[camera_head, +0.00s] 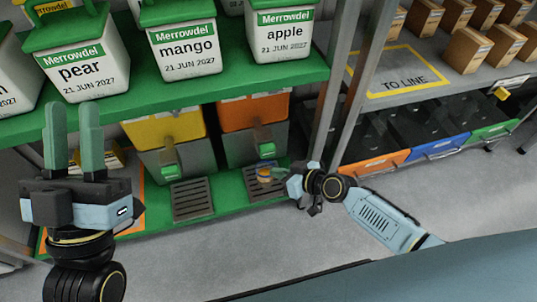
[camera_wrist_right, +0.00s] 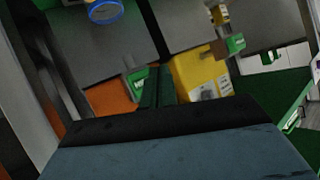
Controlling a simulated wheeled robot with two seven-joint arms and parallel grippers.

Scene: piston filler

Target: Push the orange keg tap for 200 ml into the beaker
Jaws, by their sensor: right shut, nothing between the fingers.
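The orange keg (camera_head: 254,111) stands on the lower green shelf, with a green-ended tap (camera_head: 267,151) on its grey front. In the right wrist view, the tap (camera_wrist_right: 139,81) appears left of my right fingertips (camera_wrist_right: 160,70). A small blue-rimmed vessel, apparently the beaker (camera_head: 264,174), is below the tap at the drip tray; its blue rim (camera_wrist_right: 104,12) shows at the wrist view's top. Its fill level is unreadable. My right gripper (camera_head: 276,174) is shut and empty, close beside the vessel; contact is unclear. My left gripper (camera_head: 74,108) is open and empty at far left.
A yellow keg (camera_head: 163,130) with its own tap (camera_head: 169,172) stands left of the orange one. Slotted drip trays (camera_head: 193,201) lie in front. Metal posts (camera_head: 330,110) rise on the right. White fruit containers (camera_head: 185,47) fill the shelf above. The floor (camera_head: 260,250) in front is open.

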